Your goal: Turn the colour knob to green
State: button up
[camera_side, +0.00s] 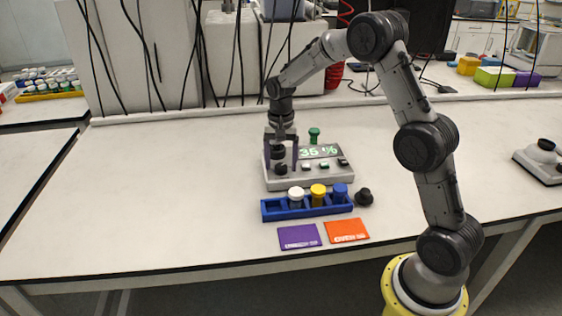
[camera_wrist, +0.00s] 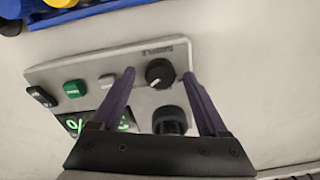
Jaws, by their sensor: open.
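A grey control unit (camera_side: 306,178) stands on the bench, with a lit display (camera_side: 320,151) reading 35 %. In the wrist view a round black knob (camera_wrist: 160,73) with a pale pointer mark sits near the panel's edge, and it also shows in the side view (camera_side: 281,169). A second black round part (camera_wrist: 170,121) sits closer to my gripper's base. My gripper (camera_wrist: 159,74) points down over the unit's left end, open, with one purple finger on each side of the black knob. I cannot tell whether the fingers touch it. No colour marking around the knob is readable.
A green button (camera_wrist: 74,89), a grey button (camera_wrist: 106,81) and a black button (camera_wrist: 41,97) lie beside the knob. A green-topped part (camera_side: 314,135) stands behind the display. A blue rack (camera_side: 271,210) with capped vials sits in front, with purple (camera_side: 299,236) and orange (camera_side: 346,231) mats nearer.

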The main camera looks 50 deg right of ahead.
grip_shut()
jog(key=shift+n, duration=0.3)
jog(key=n, duration=0.5)
jog(key=shift+r, duration=0.1)
jog(key=n, duration=0.6)
dwell(0.6)
grip_release()
